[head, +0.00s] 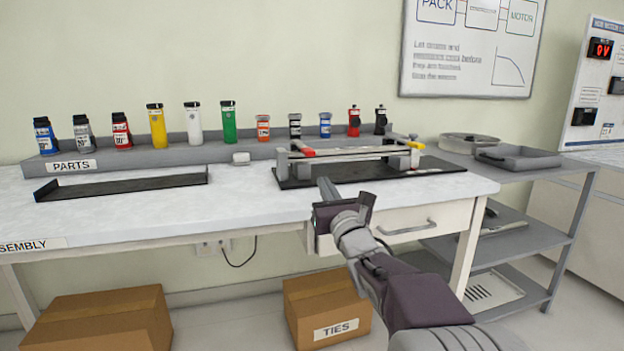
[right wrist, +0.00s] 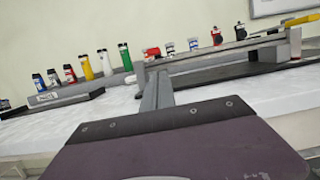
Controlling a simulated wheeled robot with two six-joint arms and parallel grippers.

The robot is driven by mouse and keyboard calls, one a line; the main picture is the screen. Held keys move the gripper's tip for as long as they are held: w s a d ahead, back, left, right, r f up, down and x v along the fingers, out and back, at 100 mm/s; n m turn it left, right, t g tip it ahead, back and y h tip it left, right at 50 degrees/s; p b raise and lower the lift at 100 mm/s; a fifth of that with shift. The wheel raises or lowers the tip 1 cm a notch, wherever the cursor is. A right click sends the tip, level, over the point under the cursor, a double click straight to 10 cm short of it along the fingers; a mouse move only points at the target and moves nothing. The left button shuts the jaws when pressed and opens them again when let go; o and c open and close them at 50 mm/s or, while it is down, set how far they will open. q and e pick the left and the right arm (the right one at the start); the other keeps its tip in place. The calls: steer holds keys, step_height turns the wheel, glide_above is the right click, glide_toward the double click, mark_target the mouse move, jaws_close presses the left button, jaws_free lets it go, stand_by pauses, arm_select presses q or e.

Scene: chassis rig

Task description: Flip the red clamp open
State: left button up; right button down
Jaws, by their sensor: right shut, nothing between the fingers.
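The red clamp (head: 305,151) is at the left end of a grey rail fixture on the bench. Its red handle shows as a short slanted piece on a grey block. My right gripper (head: 325,185) is shut and empty, in front of the fixture's near edge and pointing toward the clamp. It also shows in the right wrist view (right wrist: 157,78). I see no contact between fingers and clamp. My left gripper is not in view.
The fixture has a black base plate (head: 440,172) and a yellow clamp (head: 412,144) at its right end. Several coloured cylinders stand on the grey parts shelf (head: 240,152) behind. An empty black tray (head: 120,186) lies left; white bench top between is clear.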

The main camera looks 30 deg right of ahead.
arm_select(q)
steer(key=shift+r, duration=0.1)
arm_select(e)
steer(key=shift+r, duration=0.1)
glide_toward(302, 148)
steer(key=w+d, duration=0.2)
steer(key=w, duration=0.1)
steer(key=w+d+f, duration=0.1)
steer(key=shift+w+d, duration=0.1)
steer(key=shift+w, duration=0.25)
